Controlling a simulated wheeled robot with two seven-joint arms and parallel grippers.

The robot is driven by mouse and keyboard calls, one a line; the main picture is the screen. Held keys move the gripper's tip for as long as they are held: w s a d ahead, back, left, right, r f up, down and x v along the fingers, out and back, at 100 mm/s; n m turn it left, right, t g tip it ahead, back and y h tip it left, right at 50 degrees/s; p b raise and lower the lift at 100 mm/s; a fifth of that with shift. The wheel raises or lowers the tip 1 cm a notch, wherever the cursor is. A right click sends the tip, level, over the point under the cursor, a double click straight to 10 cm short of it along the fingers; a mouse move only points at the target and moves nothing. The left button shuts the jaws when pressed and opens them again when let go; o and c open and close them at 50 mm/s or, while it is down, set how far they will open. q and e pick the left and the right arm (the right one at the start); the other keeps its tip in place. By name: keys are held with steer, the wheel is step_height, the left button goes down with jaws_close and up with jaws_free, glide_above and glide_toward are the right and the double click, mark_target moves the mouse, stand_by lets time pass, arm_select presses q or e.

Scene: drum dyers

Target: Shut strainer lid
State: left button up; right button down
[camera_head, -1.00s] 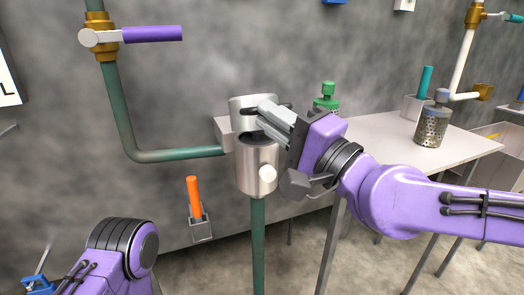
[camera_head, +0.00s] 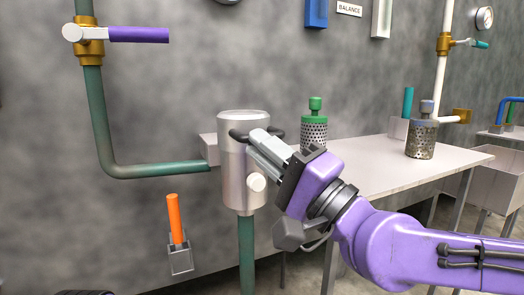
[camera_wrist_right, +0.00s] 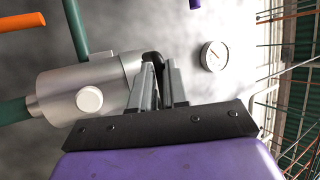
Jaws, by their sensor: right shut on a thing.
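The strainer is a grey metal cylinder (camera_head: 237,178) on a green pipe, with a white round knob on its front. Its metal lid (camera_head: 240,118) sits down on the body with no opening visible between them. A dark handle (camera_head: 238,135) curves round the lid's front. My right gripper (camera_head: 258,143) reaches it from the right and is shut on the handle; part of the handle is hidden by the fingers. In the right wrist view, the fingers (camera_wrist_right: 160,78) close around the dark handle (camera_wrist_right: 152,57) beside the cylinder (camera_wrist_right: 85,85). My left gripper is out of view.
A green pipe (camera_head: 150,170) with a purple-handled valve (camera_head: 138,35) runs left of the strainer. An orange-handled thing (camera_head: 175,217) sits in a wall holder below. A table (camera_head: 375,165) at right bears perforated baskets with green (camera_head: 314,130) and blue-grey (camera_head: 421,138) tops.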

steer(key=shift+a+f, duration=0.15)
steer(key=shift+f, duration=0.3)
steer(key=c, duration=1.1)
jaws_free()
steer(key=shift+w, duration=0.1)
steer(key=shift+r, duration=0.1)
steer(key=v, duration=1)
steer(key=shift+s+d, duration=0.2)
steer(key=shift+d, duration=0.05)
